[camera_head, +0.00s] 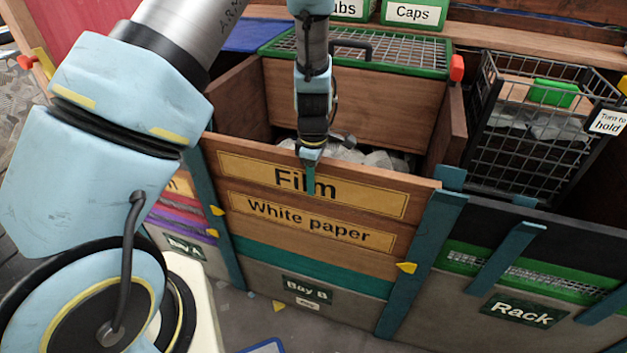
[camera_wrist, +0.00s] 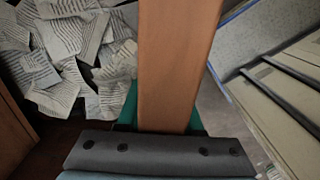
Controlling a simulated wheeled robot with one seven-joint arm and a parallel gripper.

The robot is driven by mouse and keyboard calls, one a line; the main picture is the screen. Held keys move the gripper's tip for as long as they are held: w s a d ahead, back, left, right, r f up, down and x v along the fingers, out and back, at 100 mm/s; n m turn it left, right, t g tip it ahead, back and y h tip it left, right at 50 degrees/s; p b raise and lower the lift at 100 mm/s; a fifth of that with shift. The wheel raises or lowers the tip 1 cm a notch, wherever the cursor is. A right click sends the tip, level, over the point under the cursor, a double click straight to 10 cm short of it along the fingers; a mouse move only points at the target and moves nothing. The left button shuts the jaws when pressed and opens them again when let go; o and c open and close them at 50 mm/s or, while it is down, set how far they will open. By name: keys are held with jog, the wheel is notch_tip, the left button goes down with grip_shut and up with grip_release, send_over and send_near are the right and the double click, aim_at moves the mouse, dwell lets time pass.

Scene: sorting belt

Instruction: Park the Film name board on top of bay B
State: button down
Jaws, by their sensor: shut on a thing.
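The Film name board (camera_head: 375,195) is a wooden plank with a yellow label. It stands as the top plank in the front of bay B (camera_head: 255,283), just above the White paper board (camera_head: 363,238). I cannot tell whether the two touch. My gripper (camera_head: 309,168) reaches down from above and is shut on the top edge of the Film board, near its middle. In the wrist view the board (camera_wrist: 175,60) runs edge-on between the green fingertips (camera_wrist: 162,118). The far finger is hidden behind the board in the head view.
Teal posts (camera_head: 418,262) flank the bay front. Crumpled paper (camera_head: 350,154) lies inside the bay, also seen in the wrist view (camera_wrist: 65,60). A green-rimmed mesh lid (camera_head: 405,62) is behind. A black wire basket (camera_head: 530,150) and the Rack bay (camera_head: 525,310) are on the right.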

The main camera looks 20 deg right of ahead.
jog(key=shift+f+b, duration=0.4)
jog(key=shift+f, duration=0.2)
jog(key=shift+c, duration=2.4)
grip_release()
jog(key=shift+f, duration=0.15)
notch_tip(320, 180, up, 11)
jog(key=shift+b, duration=0.5)
